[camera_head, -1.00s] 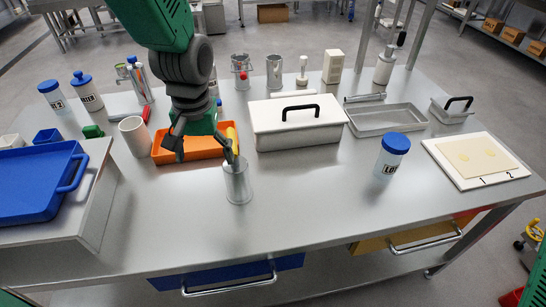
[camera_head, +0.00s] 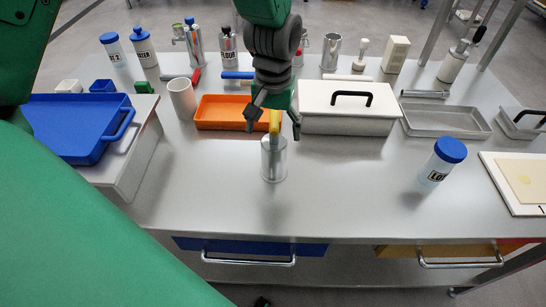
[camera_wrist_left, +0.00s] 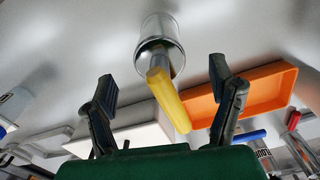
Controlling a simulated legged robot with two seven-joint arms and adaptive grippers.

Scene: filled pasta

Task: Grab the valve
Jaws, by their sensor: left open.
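A yellow-handled tool (camera_head: 275,122) stands in a metal cup (camera_head: 274,163) near the middle of the table. My left gripper (camera_head: 273,125) is just above the cup, open, with one finger on each side of the yellow handle. In the left wrist view the handle (camera_wrist_left: 168,100) sits between the two spread fingers with a gap on both sides, and its metal shaft goes into the cup (camera_wrist_left: 160,40). I cannot make out anything that is clearly a valve. My right gripper is not in view.
An orange tray (camera_head: 225,112) lies behind the cup, with a white lidded box (camera_head: 335,120) to its right. A white mug (camera_head: 182,98) and blue tray (camera_head: 75,115) are at left. A blue-capped jar (camera_head: 443,160) stands right. The table front is clear.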

